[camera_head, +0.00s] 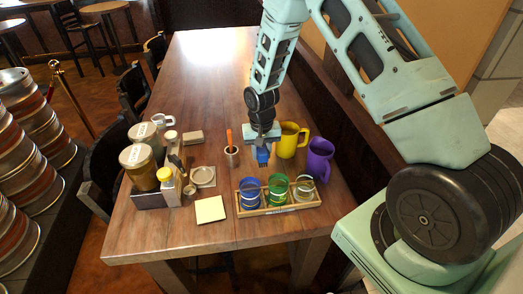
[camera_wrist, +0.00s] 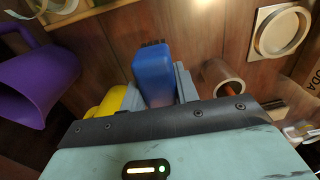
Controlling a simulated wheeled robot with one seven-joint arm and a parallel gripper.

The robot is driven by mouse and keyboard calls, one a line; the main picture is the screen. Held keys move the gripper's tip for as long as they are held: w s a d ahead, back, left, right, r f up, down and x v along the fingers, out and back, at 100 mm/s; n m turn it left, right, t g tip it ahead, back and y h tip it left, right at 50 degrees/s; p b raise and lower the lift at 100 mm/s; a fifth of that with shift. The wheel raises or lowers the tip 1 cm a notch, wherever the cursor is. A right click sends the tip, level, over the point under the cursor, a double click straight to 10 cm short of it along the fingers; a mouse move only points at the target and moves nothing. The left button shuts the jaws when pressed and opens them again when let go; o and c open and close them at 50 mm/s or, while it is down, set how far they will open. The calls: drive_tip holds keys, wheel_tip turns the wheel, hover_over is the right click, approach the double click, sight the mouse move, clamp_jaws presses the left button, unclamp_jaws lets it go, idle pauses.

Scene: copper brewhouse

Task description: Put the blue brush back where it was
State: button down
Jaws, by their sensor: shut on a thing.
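The blue brush (camera_head: 262,155) is in my gripper (camera_head: 262,140), above the wooden table. In the wrist view the blue brush (camera_wrist: 153,75) sits between the two grey fingers of my gripper (camera_wrist: 160,88), with its dark bristle end pointing away from the palm. A small round cup (camera_head: 231,156) with an orange-handled thing in it stands just left of the gripper; the cup also shows in the wrist view (camera_wrist: 221,72). My gripper is shut on the brush. The gap between brush and table is hard to judge.
A yellow mug (camera_head: 287,146) and a purple mug (camera_head: 318,166) stand close on the right. A wooden rack (camera_head: 276,209) with blue, green and clear glasses is in front. The far table (camera_head: 205,75) is clear.

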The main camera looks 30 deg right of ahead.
sight(262, 173)
drive_tip(key=shift+f+b, duration=1.8)
drive_tip(key=shift+f, duration=1.3)
drive_tip(key=shift+f+b, duration=0.3)
drive_tip(key=shift+f, duration=0.15)
drive_tip(key=c, duration=1.4)
unclamp_jaws()
drive_tip(key=shift+o, duration=0.2)
drive_tip(key=o, duration=0.5)
drive_tip(key=shift+o, duration=0.2)
drive_tip(key=shift+r, duration=0.15)
drive_tip(key=shift+r+p, duration=2.9)
drive_tip(key=shift+r, duration=1)
